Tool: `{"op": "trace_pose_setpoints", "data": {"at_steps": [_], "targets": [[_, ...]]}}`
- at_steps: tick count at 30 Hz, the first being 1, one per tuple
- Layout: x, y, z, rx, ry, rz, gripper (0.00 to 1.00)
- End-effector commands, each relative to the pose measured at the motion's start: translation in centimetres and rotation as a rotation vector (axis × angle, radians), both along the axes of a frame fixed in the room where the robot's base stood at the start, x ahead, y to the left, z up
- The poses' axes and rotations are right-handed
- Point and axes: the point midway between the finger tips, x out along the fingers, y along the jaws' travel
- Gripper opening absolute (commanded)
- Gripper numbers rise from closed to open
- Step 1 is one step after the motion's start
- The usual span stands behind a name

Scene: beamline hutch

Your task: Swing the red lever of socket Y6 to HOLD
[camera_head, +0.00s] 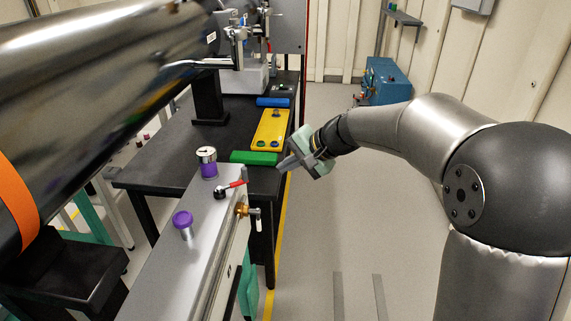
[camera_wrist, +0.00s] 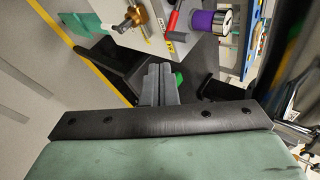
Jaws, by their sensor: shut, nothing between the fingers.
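The red lever (camera_head: 236,184) sits on top of the grey rail housing, its black pivot to the left and its red handle pointing right towards the housing's edge. In the wrist view the red lever (camera_wrist: 173,20) shows at the top, beside a small yellow label that I cannot read. A purple and silver cylinder (camera_head: 207,164) stands upright just behind the lever; it also shows in the wrist view (camera_wrist: 207,22). My gripper (camera_head: 283,165) is shut and empty, to the right of the lever and apart from it. Its closed fingers (camera_wrist: 158,70) show in the wrist view.
A brass fitting (camera_head: 242,210) with a metal handle juts from the housing's right side, close to the lever. A purple-capped post (camera_head: 183,220) stands nearer on the housing (camera_head: 165,270). Behind lie a green block (camera_head: 255,158) and a yellow tray (camera_head: 270,130). The floor right is clear.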

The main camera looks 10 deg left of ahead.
Motion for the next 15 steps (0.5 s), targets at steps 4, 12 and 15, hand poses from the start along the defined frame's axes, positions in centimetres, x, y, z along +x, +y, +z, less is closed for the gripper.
{"op": "trace_pose_setpoints", "data": {"at_steps": [4,12,15], "targets": [[0.6,2.4,-2.3,-0.002,0.004,0.004,0.0],[1.9,6.4,-4.5,-0.002,0.0,0.004,0.0],[2.3,7.6,-4.6,-0.002,0.0,0.004,0.0]]}}
